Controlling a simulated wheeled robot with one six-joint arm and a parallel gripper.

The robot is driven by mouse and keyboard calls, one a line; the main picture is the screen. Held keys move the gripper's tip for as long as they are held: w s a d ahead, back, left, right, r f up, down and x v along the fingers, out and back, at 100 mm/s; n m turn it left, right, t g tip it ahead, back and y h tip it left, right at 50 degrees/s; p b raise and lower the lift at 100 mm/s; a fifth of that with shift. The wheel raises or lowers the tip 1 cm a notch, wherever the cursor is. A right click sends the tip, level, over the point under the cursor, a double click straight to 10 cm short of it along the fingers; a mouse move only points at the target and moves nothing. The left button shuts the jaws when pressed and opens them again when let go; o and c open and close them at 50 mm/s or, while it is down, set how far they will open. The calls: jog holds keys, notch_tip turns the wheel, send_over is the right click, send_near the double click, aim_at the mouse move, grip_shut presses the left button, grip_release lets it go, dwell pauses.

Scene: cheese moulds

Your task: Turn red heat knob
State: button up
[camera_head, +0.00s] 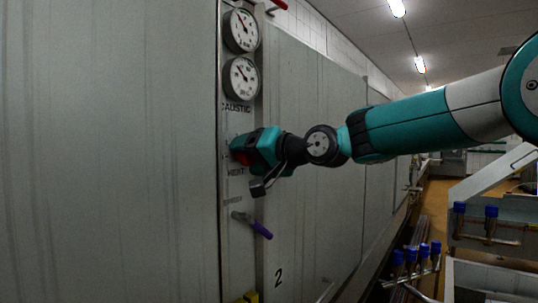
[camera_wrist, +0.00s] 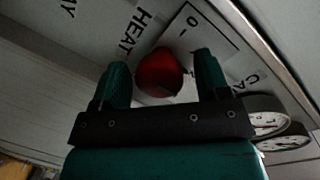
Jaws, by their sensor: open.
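The red heat knob (camera_wrist: 160,73) sits on the panel between the two green fingers of my gripper (camera_wrist: 162,80) in the wrist view. The fingers are open, one on each side of the knob; I cannot tell whether either touches it. The word HEAT is printed beside the knob.
Two round gauges (camera_head: 242,78) are above the knob on the same strip. A purple-handled lever (camera_head: 261,230) sticks out below it. Large grey panels flank the strip. Blue-capped fittings (camera_head: 411,257) and metal rails are at the lower right.

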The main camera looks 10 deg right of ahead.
jog(key=b+v, duration=0.5)
jog(key=v, duration=1.2)
jog(key=shift+f, duration=0.1)
jog(key=s+f+n+g+h, duration=0.3)
jog(key=s+f+g, duration=0.2)
jog(key=s+f, duration=0.7)
jog(key=s+a+f+n+g+h, duration=0.1)
jog(key=s+f+n+g+h, duration=0.3)
jog(key=s+f, duration=0.8)
notch_tip(320, 180, down, 7)
jog(key=g, duration=0.2)
jog(key=shift+s+g, duration=0.3)
jog(key=shift+s, duration=0.1)
jog(key=shift+a+r, duration=0.1)
dwell(2.8)
